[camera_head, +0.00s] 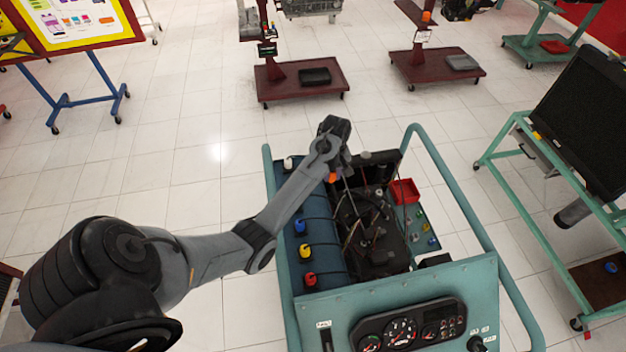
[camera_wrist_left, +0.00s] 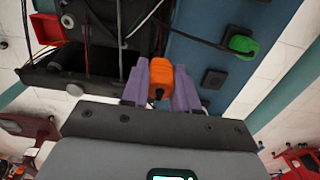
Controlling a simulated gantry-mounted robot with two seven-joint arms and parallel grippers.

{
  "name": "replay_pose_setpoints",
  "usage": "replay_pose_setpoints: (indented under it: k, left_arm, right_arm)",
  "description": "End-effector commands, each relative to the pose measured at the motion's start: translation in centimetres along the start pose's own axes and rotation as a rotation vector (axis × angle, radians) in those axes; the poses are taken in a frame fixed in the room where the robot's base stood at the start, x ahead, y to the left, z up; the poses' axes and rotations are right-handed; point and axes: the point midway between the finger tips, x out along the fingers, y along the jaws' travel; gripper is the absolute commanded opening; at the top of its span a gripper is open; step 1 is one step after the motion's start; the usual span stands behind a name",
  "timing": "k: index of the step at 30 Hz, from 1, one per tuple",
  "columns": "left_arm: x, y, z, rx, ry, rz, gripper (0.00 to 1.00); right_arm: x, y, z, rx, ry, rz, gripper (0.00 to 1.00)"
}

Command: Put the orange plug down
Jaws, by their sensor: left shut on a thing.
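The orange plug (camera_wrist_left: 159,78) is between the purple fingers of my left gripper (camera_wrist_left: 160,92), which is shut on it. In the head view a bit of the orange plug (camera_head: 332,178) shows just below my left gripper (camera_head: 338,172), above the far part of the teal engine trainer (camera_head: 420,290). In the left wrist view a blue panel (camera_wrist_left: 195,60) with black sockets lies beyond the plug; I cannot tell whether the plug touches anything. The fingertips are small and partly hidden in the head view. My right gripper is not in view.
Blue (camera_head: 300,227), yellow (camera_head: 305,251) and red (camera_head: 310,279) plugs stand along the trainer's left panel. A green plug (camera_wrist_left: 242,43) shows in the wrist view. A red tray (camera_head: 404,191) sits right of the engine (camera_head: 375,240). Cables and the trainer's rails surround the gripper.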

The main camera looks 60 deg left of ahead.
Motion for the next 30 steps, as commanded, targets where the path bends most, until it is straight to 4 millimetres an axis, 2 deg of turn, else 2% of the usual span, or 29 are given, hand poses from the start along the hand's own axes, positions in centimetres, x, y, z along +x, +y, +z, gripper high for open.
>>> replay_pose_setpoints:
  k: [6,12,19,27,30]
  left_arm:
    - [2.6,-3.1,-3.3,-0.002,-0.002,-0.002,0.0]
    - [4.2,-4.9,-5.2,-0.001,-0.001,-0.001,0.0]
    - [5.0,-5.4,-5.7,0.001,-0.001,-0.001,0.0]
    - [8.1,-5.4,-5.7,0.0,-0.001,0.0,0.0]
    - [8.6,-5.3,-5.7,0.0,0.0,0.0,0.0]
  right_arm:
    - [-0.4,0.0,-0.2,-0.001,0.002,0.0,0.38]
    - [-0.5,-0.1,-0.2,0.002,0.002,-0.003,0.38]
    - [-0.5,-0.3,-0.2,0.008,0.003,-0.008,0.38]
    - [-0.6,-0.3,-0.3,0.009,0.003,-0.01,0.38]
    - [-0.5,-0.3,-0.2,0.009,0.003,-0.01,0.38]
